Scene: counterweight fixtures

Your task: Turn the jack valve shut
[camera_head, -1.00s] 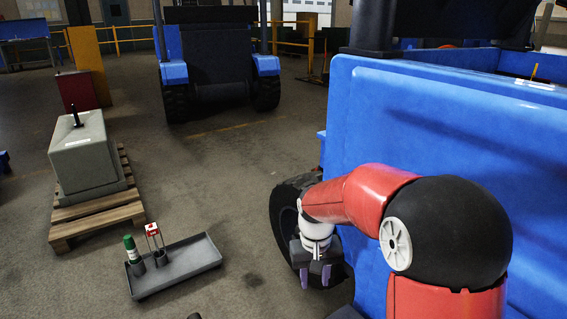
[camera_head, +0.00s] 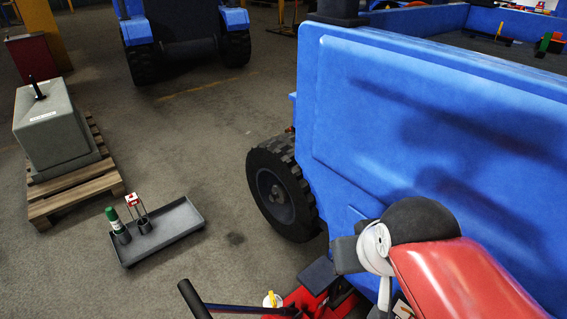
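A red floor jack (camera_head: 305,299) shows at the bottom edge, beside the blue vehicle (camera_head: 420,120) and its front wheel (camera_head: 280,190). Its dark handle (camera_head: 195,300) sticks up to the left. A small yellow and white part (camera_head: 271,299) stands by the jack's red body; I cannot tell whether it is the valve. A dark pad (camera_head: 319,275) sits above the red body. My red arm comes in from the lower right, and its black joint is close to the vehicle's side. My gripper's fingers do not show; they are hidden or below the frame.
A grey block (camera_head: 50,130) stands on a wooden pallet (camera_head: 75,194) at left. Floor between tray and wheel is clear.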

